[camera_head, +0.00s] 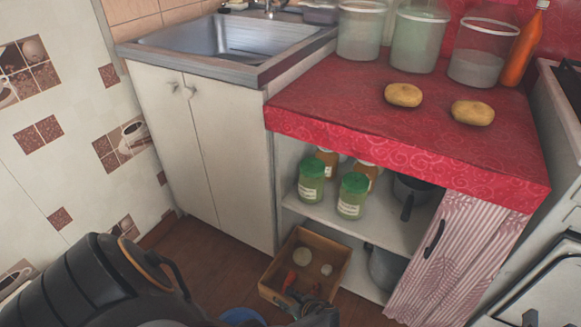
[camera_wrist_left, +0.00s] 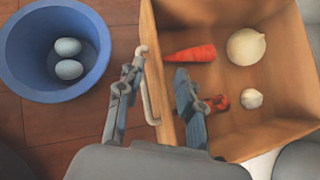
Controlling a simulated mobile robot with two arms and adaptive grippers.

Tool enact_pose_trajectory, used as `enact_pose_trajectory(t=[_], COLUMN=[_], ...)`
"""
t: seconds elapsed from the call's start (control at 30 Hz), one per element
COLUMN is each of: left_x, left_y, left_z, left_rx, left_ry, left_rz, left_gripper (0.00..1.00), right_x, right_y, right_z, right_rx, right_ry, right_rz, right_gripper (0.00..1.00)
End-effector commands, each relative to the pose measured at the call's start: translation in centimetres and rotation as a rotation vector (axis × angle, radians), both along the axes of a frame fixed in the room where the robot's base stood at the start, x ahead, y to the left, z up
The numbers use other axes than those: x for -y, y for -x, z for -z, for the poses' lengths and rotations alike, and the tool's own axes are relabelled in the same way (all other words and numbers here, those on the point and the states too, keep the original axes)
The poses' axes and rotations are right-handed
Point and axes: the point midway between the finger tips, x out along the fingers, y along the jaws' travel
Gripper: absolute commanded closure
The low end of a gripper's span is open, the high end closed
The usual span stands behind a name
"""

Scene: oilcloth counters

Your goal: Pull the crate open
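The wooden crate (camera_head: 340,258) sits low at the bottom of the open shelf unit, partly out over the floor. It holds a carrot (camera_wrist_left: 190,54), an onion (camera_wrist_left: 245,46), a smaller white bulb (camera_wrist_left: 252,98) and a red item (camera_wrist_left: 216,103). A pale handle (camera_wrist_left: 150,92) is on its front wall. My left gripper (camera_wrist_left: 157,85) is open, with one finger outside by the handle and the other on the crate's inner side. A gap shows between the inner finger and the wall; contact at the handle is unclear. In the head view my left gripper (camera_head: 312,312) is partly cut off. My right gripper is out of view.
A blue bowl (camera_wrist_left: 28,82) with two eggs stands on the floor left of the crate. Green-lidded jars (camera_head: 311,180) stand on the shelf above. A white cupboard (camera_head: 230,150) is to the left, a striped curtain (camera_head: 455,260) to the right.

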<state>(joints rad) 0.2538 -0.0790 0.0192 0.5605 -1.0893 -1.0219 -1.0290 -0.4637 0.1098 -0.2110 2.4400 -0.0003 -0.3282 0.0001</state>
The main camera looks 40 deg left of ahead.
Motion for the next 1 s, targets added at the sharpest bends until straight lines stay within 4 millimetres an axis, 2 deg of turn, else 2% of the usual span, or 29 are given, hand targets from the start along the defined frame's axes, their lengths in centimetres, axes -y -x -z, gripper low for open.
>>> enact_pose_trajectory(t=[0.43,1.0], left_x=[0.7,5.1], left_y=[0.0,0.7], left_z=[-0.5,-5.1], left_rx=[0.005,0.004], left_ry=[0.003,0.004], left_rz=[-0.003,-0.003], left_gripper=[0.59,0.59], right_x=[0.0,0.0], right_y=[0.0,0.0], right_z=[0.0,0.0], right_rx=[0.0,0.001], right_ry=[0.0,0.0], right_rz=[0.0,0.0], right_gripper=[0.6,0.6])
